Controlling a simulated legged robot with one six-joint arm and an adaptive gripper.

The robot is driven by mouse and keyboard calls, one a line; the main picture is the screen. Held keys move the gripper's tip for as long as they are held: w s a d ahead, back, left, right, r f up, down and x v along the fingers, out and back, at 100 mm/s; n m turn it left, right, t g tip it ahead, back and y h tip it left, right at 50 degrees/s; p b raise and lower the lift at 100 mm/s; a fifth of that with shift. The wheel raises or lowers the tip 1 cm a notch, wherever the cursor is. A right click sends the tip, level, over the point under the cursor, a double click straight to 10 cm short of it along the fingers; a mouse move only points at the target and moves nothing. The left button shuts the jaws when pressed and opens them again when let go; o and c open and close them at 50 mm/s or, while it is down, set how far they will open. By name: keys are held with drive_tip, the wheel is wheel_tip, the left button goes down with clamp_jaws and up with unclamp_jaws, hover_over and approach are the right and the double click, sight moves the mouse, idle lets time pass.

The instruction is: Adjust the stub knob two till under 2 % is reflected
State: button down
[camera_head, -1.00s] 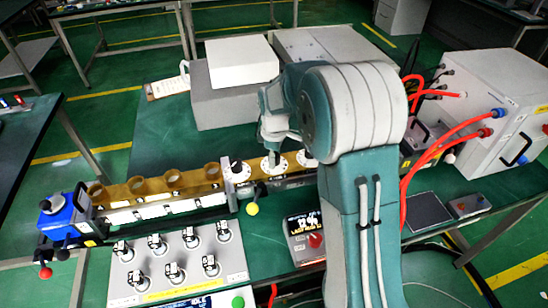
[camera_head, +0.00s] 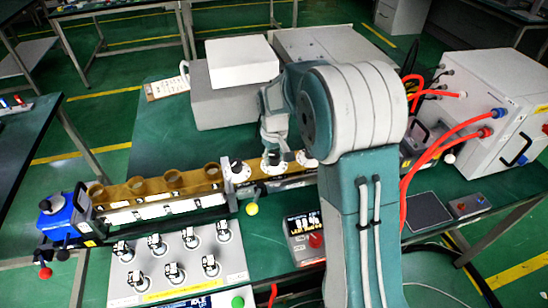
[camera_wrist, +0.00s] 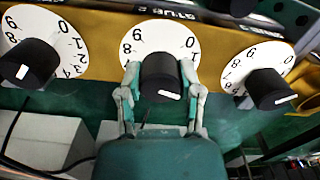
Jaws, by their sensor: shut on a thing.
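In the wrist view, stub knob two (camera_wrist: 160,72) is a black knob on a white numbered dial (camera_wrist: 158,36), under a partly cut "STUB 2" label. My gripper (camera_wrist: 163,88) is shut on it, one finger on each side. The knob's white mark points toward the bottom of the picture, slightly right. In the head view my gripper (camera_head: 273,148) is above the brass waveguide, hiding part of the dial (camera_head: 271,165). The meter display (camera_head: 302,224) is lit and shows large digits that look like 01 or 0.1 %, too small to read surely.
Neighbouring black knobs stand left (camera_wrist: 28,62) and right (camera_wrist: 265,88) of my gripper, close to its fingers. A panel with several clamps (camera_head: 180,262) lies in front of the waveguide. Red hoses (camera_head: 440,150) run to a white box (camera_head: 497,95) at right.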

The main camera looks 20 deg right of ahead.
sight(274, 155)
drive_tip(key=shift+f+m, duration=0.15)
drive_tip(key=shift+m, duration=0.35)
drive_tip(key=shift+c, duration=1.3)
unclamp_jaws()
wheel_tip(274, 155, up, 12)
drive_tip(key=shift+a, duration=0.1)
